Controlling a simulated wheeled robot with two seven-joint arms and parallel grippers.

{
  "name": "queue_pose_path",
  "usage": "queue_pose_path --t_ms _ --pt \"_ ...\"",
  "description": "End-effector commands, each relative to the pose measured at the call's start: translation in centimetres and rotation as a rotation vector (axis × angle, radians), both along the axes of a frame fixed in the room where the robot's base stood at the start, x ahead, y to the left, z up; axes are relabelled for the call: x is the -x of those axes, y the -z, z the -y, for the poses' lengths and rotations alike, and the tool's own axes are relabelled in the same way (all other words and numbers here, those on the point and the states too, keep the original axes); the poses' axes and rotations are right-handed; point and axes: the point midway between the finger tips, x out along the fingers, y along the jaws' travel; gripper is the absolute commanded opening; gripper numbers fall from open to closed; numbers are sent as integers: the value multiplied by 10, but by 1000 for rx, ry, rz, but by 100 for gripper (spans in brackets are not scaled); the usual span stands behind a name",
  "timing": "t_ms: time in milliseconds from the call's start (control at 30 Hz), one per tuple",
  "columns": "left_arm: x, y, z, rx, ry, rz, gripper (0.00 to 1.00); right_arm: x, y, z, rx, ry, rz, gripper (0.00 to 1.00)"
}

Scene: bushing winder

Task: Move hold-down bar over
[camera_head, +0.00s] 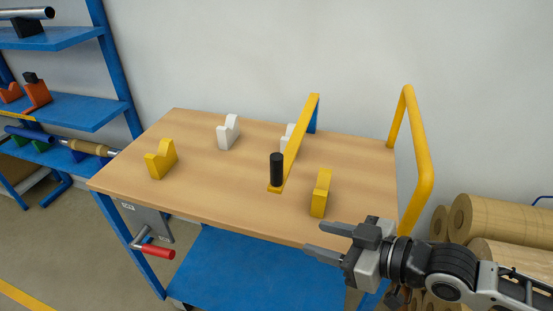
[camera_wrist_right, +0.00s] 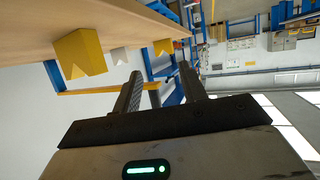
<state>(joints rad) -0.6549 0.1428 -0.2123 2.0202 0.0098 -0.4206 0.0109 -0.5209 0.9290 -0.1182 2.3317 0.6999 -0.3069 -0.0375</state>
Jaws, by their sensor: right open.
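The hold-down bar (camera_head: 298,138) is a long yellow bar on the wooden table, running from its front end up to a blue post (camera_head: 312,120) near the back edge. A black upright handle (camera_head: 277,168) stands at its front end. My right gripper (camera_head: 314,239) is open and empty at the table's front edge, right of and nearer than the handle, apart from it. The right wrist view shows its two fingers (camera_wrist_right: 160,68) spread with nothing between them. My left gripper is not in view.
A yellow V-block (camera_head: 320,194) stands between my right gripper and the bar. Another yellow V-block (camera_head: 160,160) and a white one (camera_head: 228,132) stand further left; a second white block (camera_head: 287,137) is partly behind the bar. A yellow rail (camera_head: 419,165) rises at the table's right.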

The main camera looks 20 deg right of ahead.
Motion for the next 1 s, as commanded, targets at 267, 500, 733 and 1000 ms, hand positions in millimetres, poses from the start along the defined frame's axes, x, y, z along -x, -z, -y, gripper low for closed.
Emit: queue_pose_path --t_ms 267,500,733,1000 --pt "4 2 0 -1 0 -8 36 -28 -78 23 -209 -60 233 42" --pt "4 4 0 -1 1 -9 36 -37 -92 26 -249 -53 275 42" --pt "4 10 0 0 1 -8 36 -51 -92 13 -251 -52 279 42" --pt "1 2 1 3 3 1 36 -77 -95 -10 -253 -54 277 42"
